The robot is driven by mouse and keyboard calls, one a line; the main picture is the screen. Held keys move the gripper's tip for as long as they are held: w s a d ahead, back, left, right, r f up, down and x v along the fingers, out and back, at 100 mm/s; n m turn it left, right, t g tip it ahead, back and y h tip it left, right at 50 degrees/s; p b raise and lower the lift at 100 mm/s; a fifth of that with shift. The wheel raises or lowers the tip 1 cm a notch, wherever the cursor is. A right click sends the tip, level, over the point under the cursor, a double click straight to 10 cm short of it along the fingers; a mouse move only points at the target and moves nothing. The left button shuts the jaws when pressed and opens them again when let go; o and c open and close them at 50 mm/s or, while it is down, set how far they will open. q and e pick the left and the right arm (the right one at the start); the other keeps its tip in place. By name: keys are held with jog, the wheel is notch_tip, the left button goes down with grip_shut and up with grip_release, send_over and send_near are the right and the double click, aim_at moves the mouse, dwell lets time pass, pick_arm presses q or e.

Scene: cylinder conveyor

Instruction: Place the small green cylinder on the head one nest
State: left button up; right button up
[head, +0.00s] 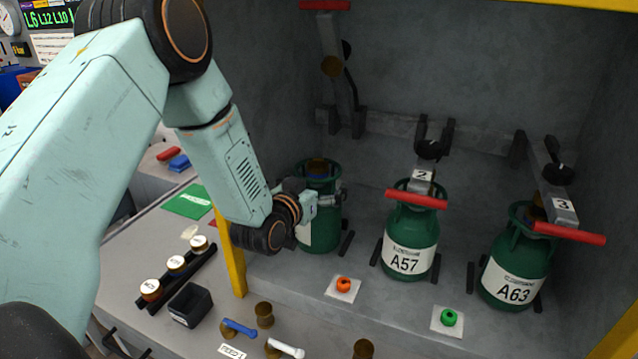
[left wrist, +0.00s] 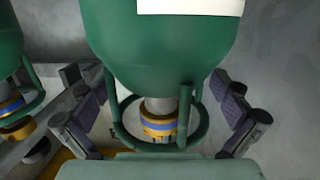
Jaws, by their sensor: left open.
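A green cylinder (head: 320,235) stands upright at the left station of the booth, with a white label partly hidden by my arm. My left gripper (head: 318,197) is at its upper part, beside the collar. In the left wrist view the cylinder's body (left wrist: 160,50) fills the top, and its collar and brass valve (left wrist: 158,122) lie between the spread fingers of my left gripper (left wrist: 160,112). The fingers stand apart from the collar on both sides. The cylinder's base on the nest is mostly hidden in the head view. My right gripper is not in view.
Green cylinders A57 (head: 408,240) and A63 (head: 512,265) stand at heads 2 and 3 under red handles. The left head's lever (head: 332,60) is raised. A yellow post (head: 236,262) stands near my forearm. Orange (head: 343,284) and green (head: 448,317) caps lie in front.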

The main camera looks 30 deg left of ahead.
pick_arm(q)
jog(key=shift+a, duration=0.1)
jog(key=shift+r, duration=0.15)
jog(key=s+r+p, duration=0.1)
jog(key=s, duration=1.1)
jog(key=shift+r+p, duration=0.3)
jog(key=shift+r, duration=0.05)
